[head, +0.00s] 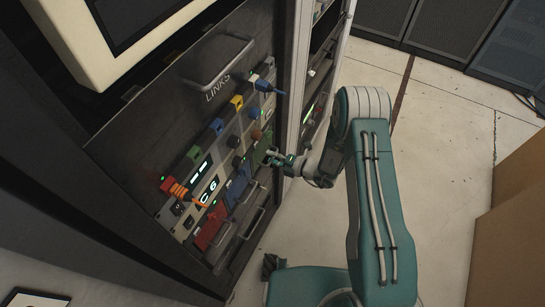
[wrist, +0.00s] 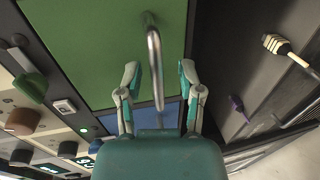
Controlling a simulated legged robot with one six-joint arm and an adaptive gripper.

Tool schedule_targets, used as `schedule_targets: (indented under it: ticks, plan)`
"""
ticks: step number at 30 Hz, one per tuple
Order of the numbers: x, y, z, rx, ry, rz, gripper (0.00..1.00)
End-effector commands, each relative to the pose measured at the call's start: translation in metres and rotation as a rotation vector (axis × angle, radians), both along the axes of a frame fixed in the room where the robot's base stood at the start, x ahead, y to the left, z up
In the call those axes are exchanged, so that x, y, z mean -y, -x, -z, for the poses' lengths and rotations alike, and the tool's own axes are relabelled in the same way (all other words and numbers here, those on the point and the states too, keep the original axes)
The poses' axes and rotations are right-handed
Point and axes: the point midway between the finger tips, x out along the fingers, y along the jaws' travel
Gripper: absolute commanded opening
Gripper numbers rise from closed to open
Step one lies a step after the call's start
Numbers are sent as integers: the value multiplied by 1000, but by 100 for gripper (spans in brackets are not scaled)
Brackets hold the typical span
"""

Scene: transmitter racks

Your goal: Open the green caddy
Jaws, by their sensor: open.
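The green caddy (wrist: 90,45) has a flat green front that fills the upper left of the wrist view. A silver bar handle (wrist: 154,50) stands out from its front. My gripper (wrist: 160,75) is open, with one finger on each side of the handle in that view. I cannot tell whether either finger touches it. In the head view the green caddy (head: 262,148) is small and partly hidden by my gripper (head: 272,157), which is at the panel in front of it.
A blue caddy (head: 237,186) and a red caddy (head: 211,226) sit lower left of the green one. Colored knobs and plugs line the panel, with an orange cable (head: 184,192) and a blue plug (head: 265,86). The floor (head: 440,170) right of my arm is clear. A brown box (head: 515,215) stands at far right.

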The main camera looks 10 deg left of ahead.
Motion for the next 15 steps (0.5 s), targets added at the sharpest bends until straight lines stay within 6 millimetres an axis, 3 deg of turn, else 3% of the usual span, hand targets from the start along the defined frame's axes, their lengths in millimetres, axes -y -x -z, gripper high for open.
schedule_targets:
  ticks: [4, 5, 6, 8, 15]
  plan:
    - [0, 0, 0, 0, 0, 0, 48]
    - [0, 0, 0, 0, 0, 0, 44]
    - [0, 0, 0, 0, 0, 0, 26]
    - [0, 0, 0, 1, 0, 0, 0]
    - [1, 0, 1, -1, 3, 1, 0]
